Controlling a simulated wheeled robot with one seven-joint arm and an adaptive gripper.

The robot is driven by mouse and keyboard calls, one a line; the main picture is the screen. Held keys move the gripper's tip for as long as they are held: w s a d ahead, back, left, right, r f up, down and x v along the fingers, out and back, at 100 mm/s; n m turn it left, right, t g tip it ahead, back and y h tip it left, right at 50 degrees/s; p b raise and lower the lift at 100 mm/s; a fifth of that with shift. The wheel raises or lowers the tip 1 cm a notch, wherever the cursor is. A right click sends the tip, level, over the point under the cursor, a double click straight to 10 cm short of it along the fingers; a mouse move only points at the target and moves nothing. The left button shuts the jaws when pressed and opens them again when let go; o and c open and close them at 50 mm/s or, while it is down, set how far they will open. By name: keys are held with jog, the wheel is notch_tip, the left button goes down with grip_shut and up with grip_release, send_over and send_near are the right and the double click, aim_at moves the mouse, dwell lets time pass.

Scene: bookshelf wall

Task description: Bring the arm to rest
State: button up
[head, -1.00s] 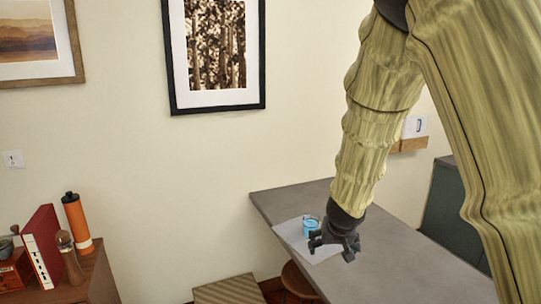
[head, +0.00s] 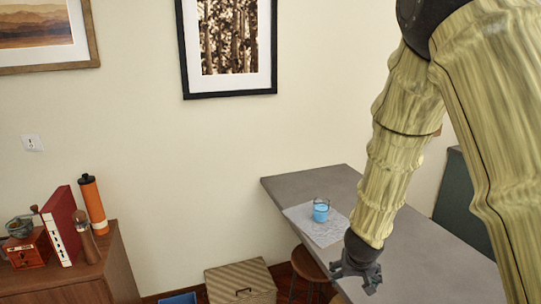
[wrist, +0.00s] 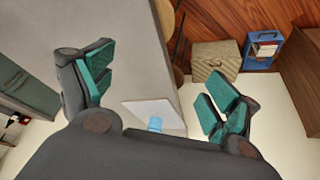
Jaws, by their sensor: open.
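My gripper (head: 354,280) hangs at the end of my arm, low in the head view, near the table's front edge. It is open and empty; its two fingers with green pads stand wide apart in the wrist view (wrist: 158,90). A glass with blue contents (head: 321,210) stands upright on a pale sheet (head: 318,229) on the grey table (head: 430,262). My gripper is apart from the glass, lower and to its right in the head view. The glass also shows in the wrist view (wrist: 155,124), partly hidden by my gripper's body.
A wooden cabinet (head: 120,262) at left holds a red book (head: 62,222), an orange bottle (head: 92,204) and a grinder (head: 86,238). A woven box (head: 240,284), a blue bin (wrist: 262,50) and a stool (head: 308,264) stand on the floor. Framed pictures hang on the wall.

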jog(key=s+d+f+n+g+b, duration=0.1)
jog(key=s+f+g+b, duration=0.15)
jog(key=s+f, duration=1)
jog(key=s+d+f+g+b, duration=0.1)
jog(key=s+f+b, duration=0.2)
jog(key=s+f, duration=0.95)
jog(key=s+a+f+g+y+b, duration=0.1)
jog(key=s+a+f+b, duration=0.2)
jog(key=s+f, duration=1.2)
jog(key=shift+s+f+y+b, duration=0.2)
jog(key=shift+s+y+b, duration=0.1)
jog(key=shift+s+b, duration=0.4)
